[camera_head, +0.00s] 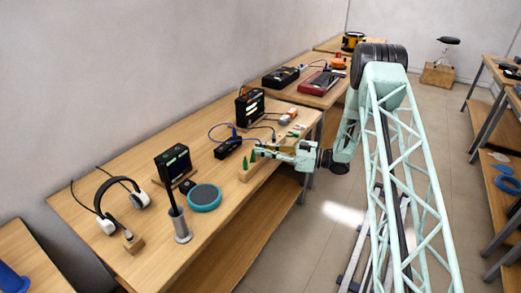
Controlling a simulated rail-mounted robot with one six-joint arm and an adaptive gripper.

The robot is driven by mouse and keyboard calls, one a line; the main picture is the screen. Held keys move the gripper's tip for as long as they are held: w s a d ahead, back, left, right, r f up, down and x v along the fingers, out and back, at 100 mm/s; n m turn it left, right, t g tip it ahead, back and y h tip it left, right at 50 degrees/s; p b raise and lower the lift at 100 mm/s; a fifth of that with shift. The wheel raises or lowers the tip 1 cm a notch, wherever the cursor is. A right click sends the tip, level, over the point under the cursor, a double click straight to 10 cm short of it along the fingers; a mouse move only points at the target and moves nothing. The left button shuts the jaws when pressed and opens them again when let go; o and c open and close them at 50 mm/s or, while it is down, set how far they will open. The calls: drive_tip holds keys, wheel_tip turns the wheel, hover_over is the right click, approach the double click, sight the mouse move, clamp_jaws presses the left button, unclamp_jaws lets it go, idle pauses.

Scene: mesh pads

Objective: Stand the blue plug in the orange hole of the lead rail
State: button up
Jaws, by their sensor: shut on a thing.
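The lead rail (257,172) is a pale wooden bar along the right edge of the long workbench. Small dark green plugs (245,163) stand upright at its near end, and small coloured spots show at its far end. My gripper (261,149) reaches in from the right, level, with its fingertips over the rail near the green plugs. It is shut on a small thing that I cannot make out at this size. I cannot pick out the blue plug or the orange hole; the gripper and wrist cover the middle of the rail.
On the bench (104,250) are headphones (122,205), a black device (173,165), a teal disc (204,197), a metal cylinder (181,228), a black box with a cable (228,148) and a black meter (249,107). Bare bench lies left of the rail's near end.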

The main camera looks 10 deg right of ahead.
drive_tip(key=shift+f, duration=0.1)
drive_tip(key=o, duration=0.9)
drive_tip(key=shift+s+d, duration=0.1)
drive_tip(key=shift+d, duration=0.05)
drive_tip(key=shift+v, duration=5.85)
